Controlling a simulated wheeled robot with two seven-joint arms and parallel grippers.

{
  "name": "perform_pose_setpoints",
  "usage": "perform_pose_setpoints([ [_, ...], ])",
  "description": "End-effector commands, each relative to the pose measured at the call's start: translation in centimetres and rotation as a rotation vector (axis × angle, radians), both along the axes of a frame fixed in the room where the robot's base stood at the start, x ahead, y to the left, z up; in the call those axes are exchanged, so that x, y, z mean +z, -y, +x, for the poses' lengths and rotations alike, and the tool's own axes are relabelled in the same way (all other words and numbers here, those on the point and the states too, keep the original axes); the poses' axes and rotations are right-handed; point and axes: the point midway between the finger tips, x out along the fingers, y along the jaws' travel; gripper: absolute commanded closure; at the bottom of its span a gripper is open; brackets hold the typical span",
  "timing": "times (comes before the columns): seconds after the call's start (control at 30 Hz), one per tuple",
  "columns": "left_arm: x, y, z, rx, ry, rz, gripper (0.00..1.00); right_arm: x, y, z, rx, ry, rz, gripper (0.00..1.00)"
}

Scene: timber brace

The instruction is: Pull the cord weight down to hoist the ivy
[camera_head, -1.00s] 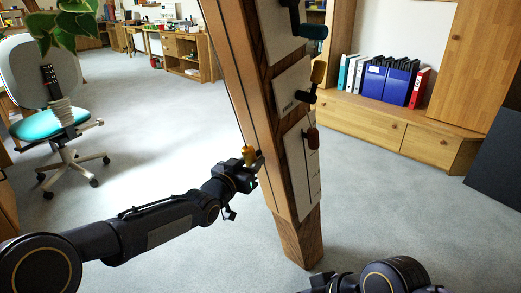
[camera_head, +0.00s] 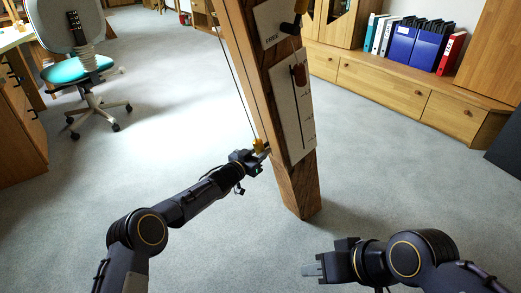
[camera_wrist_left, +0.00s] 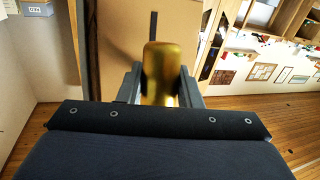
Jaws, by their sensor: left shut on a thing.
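The yellow-brass cord weight (camera_head: 258,146) hangs low beside the left face of the timber post (camera_head: 300,190). A thin dark cord (camera_head: 237,85) runs up from it along the post. My left gripper (camera_head: 262,153) is shut on the weight; the left wrist view shows the weight (camera_wrist_left: 160,72) upright between the two fingers. My right gripper (camera_head: 313,268) is low at the front, apart from the post and near nothing; its finger gap cannot be made out. The ivy is out of view.
The post carries pale panels, one with a slot and red-brown knob (camera_head: 299,75), and a dark lever (camera_head: 290,27) above. An office chair (camera_head: 80,65) stands at back left, a desk (camera_head: 20,110) at the left edge, a low cabinet (camera_head: 400,85) at back right. Grey floor is clear around the post.

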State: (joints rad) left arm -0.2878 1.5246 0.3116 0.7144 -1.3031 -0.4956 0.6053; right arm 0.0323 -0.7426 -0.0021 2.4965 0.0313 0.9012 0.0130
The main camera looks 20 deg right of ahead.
Motion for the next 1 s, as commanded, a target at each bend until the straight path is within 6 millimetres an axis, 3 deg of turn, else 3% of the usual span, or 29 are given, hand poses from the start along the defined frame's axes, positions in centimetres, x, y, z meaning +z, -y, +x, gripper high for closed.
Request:
perform_pose_setpoints([
  [0.37, -0.6, 0.1, 0.0, 0.001, -0.004, 0.007, 1.00, -0.1, 0.0, 0.0, 0.000, 0.000, 0.000, 0.66],
  [0.4, -0.7, 0.1, 0.0, 0.001, -0.004, 0.007, 0.66, -0.1, 0.0, 0.0, 0.000, 0.000, 0.000, 0.66],
  [0.47, -0.7, 0.1, 0.0, 0.001, -0.004, 0.007, 0.59, -0.1, 0.0, 0.0, 0.000, 0.000, 0.000, 0.66],
  [0.77, -0.3, -0.1, -0.1, 0.001, -0.002, 0.003, 0.59, 0.0, 0.0, 0.0, 0.000, 0.000, 0.000, 0.66],
  [1.0, -0.1, -2.1, -1.3, 0.001, -0.005, 0.002, 0.59, 1.1, 0.0, 0.0, 0.000, 0.000, 0.000, 0.66],
])
